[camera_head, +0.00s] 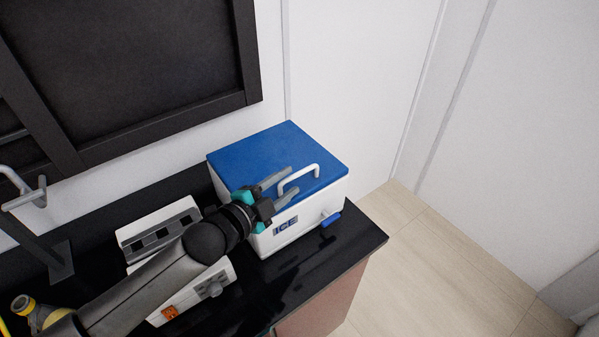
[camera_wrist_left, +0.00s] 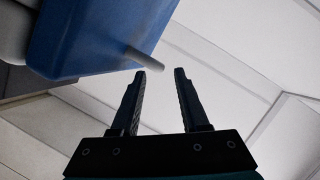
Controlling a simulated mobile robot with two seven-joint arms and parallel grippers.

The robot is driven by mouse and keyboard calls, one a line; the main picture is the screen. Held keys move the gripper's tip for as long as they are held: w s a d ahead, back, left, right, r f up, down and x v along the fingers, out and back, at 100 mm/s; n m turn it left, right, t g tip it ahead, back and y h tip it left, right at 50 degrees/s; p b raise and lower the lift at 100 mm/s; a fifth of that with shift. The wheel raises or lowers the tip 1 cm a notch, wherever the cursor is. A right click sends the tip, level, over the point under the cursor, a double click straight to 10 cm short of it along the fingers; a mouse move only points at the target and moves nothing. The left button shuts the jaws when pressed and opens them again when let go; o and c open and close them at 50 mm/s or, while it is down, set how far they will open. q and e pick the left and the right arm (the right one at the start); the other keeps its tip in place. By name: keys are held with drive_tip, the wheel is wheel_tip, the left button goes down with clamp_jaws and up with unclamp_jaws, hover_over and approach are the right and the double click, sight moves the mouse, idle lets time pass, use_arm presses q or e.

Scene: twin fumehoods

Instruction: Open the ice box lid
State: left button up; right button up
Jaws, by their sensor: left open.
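The ice box (camera_head: 292,226) is white with an "ICE" label and stands on the black bench top. Its blue lid (camera_head: 262,154) is down on the box, with a white bar handle (camera_head: 312,169) on top. My left gripper (camera_head: 286,183) is open, its two fingers beside the left part of the handle, one on either side of it in the head view. In the left wrist view the blue lid (camera_wrist_left: 100,32) fills the upper left, and the handle (camera_wrist_left: 146,60) reaches toward the gap between the fingertips (camera_wrist_left: 161,72). I cannot tell whether the fingers touch it. My right gripper is not in view.
A white device (camera_head: 160,229) with an orange switch stands left of the box, under my left arm. The black bench (camera_head: 360,240) ends just right of the box. A metal faucet (camera_head: 24,192) is at far left.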

sight(295, 177)
use_arm(q)
drive_tip(key=shift+x, duration=2.6)
drive_tip(key=shift+c, duration=0.3)
clamp_jaws()
